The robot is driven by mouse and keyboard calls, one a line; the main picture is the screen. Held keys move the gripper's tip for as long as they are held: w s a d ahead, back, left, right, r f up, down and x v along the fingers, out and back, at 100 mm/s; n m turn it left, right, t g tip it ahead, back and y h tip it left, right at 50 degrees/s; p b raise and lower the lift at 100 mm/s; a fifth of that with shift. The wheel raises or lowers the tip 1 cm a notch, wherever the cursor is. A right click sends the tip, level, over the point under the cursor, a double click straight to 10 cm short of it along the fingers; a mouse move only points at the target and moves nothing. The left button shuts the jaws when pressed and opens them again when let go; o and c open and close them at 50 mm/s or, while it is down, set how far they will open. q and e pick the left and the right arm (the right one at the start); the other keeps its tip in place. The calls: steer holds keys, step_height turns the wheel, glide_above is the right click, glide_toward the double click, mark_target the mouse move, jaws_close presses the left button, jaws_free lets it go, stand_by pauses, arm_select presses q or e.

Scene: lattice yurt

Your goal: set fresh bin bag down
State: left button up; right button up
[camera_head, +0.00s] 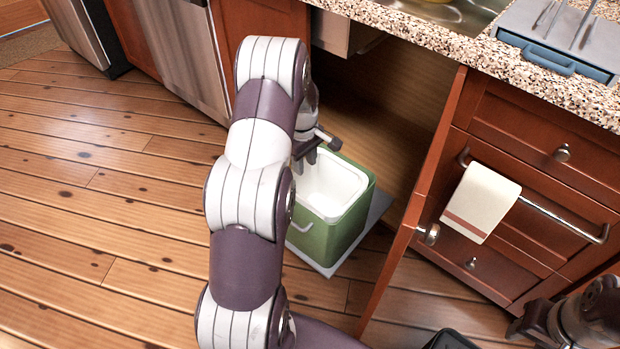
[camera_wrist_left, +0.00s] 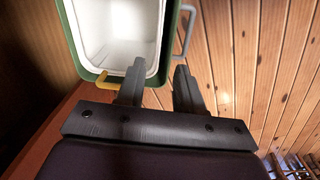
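A green bin (camera_head: 338,238) with a white inner lining stands upright on a grey tray (camera_head: 325,268) in the open cabinet. In the left wrist view the bin (camera_wrist_left: 77,45) is just ahead of the fingers, with its open mouth in view. My left gripper (camera_head: 305,158) is over the bin's near-left rim. In the left wrist view its two fingers (camera_wrist_left: 158,85) are apart with nothing between them. I see no separate bin bag; whether the white inside is a bag or a rigid liner I cannot tell. My right gripper (camera_head: 527,322) is partly in view at the lower right, its fingers unclear.
An open cabinet door (camera_head: 415,215) stands right of the bin. Beyond it are drawers with a towel (camera_head: 481,200) on a rail. A granite counter (camera_head: 450,50) overhangs above, with a blue-grey rack (camera_head: 575,50). A yellow hook-like part (camera_wrist_left: 104,84) sits at the bin's rim. Wooden floor (camera_head: 110,220) is clear at left.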

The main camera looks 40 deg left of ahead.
arm_select(q)
steer(key=s+d+r+m, duration=0.4)
steer(key=d+r+m, duration=0.25)
steer(key=d, duration=0.35)
steer(key=s+d+r+m+t, duration=0.1)
steer(key=s+d+r+m, duration=0.2)
steer(key=s+d+m, duration=0.7)
steer(key=s, duration=0.3)
steer(key=shift+d+r, duration=0.15)
steer(key=shift+r, duration=0.2)
